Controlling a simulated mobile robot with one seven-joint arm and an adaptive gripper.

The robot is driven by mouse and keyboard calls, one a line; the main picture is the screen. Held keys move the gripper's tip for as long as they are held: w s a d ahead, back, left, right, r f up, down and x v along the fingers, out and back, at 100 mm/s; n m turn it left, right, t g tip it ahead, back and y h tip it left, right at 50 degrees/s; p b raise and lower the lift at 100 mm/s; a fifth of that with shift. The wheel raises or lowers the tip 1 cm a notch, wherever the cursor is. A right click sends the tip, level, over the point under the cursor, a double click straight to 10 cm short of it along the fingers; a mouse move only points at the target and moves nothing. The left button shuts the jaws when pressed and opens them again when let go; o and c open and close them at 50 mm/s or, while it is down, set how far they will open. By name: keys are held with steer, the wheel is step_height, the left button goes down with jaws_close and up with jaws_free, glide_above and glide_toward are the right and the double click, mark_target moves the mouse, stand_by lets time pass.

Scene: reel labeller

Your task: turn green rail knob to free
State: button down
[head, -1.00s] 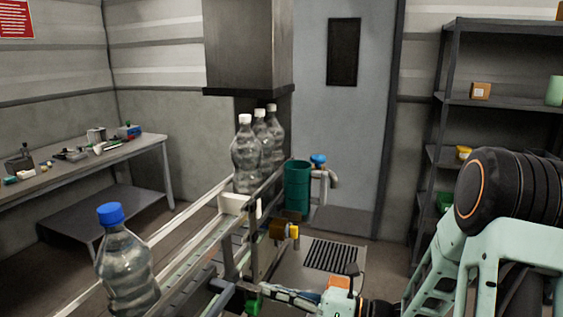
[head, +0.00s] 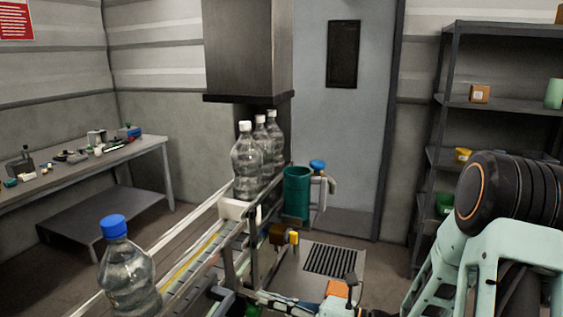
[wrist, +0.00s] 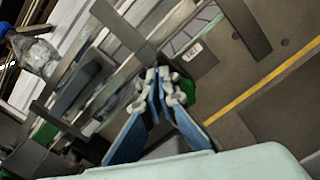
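In the wrist view, a green knob (wrist: 187,87) shows just beyond the tips of my gripper (wrist: 163,82), partly hidden by the right finger. The two blue-padded fingers lean in, with tips close together. I cannot tell whether they touch or grip the knob. A second green piece (wrist: 44,133) shows at the lower left. In the head view, my gripper (head: 270,300) is low beside the conveyor rail (head: 229,270); its fingertips and the knob there are hardly readable.
A blue-capped bottle (head: 128,270) stands at the conveyor's near end. Several white-capped bottles (head: 247,165) stand farther along, by a teal cylinder (head: 297,193). A yellow-and-brown part (head: 281,236) sits near the rail. A workbench (head: 150,150) is left, shelving (head: 490,105) right.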

steer(key=shift+s+a, duration=0.1)
steer(key=p+v, duration=0.2)
steer(key=v, duration=0.4)
steer(key=shift+r, duration=0.35)
stand_by(0.5)
